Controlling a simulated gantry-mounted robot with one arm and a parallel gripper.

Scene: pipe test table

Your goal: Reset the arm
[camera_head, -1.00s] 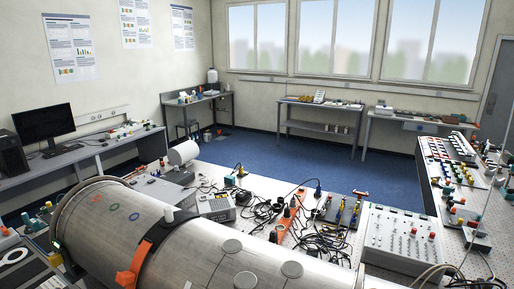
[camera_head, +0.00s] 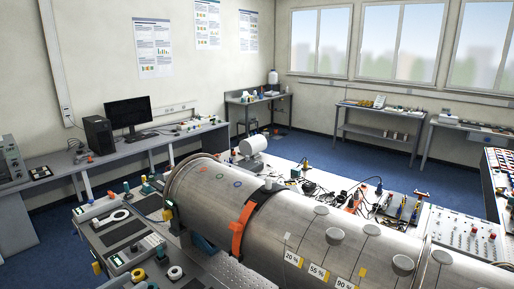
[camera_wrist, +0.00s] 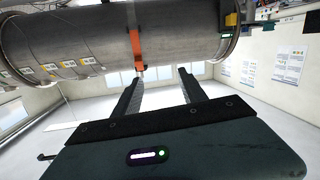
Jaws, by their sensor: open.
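My gripper (camera_wrist: 162,84) shows only in the wrist view. Its two dark fingers stand apart with nothing between them. The wrist view is upside down or strongly tilted, with the large metal pipe (camera_wrist: 90,38) lying across the top of the picture beyond the fingertips. The same pipe (camera_head: 310,225) lies on the table in the head view, with an orange strap (camera_head: 241,230) around it and percentage labels on its side. The strap also shows in the wrist view (camera_wrist: 137,45), close to the left fingertip in the picture; I cannot tell the gap.
A work panel (camera_head: 125,262) with small parts stands left of the pipe. Cables, connectors and a white panel (camera_head: 465,232) lie behind it. A desk with a computer monitor (camera_head: 129,113) and side tables line the walls. The blue floor (camera_head: 330,160) between is clear.

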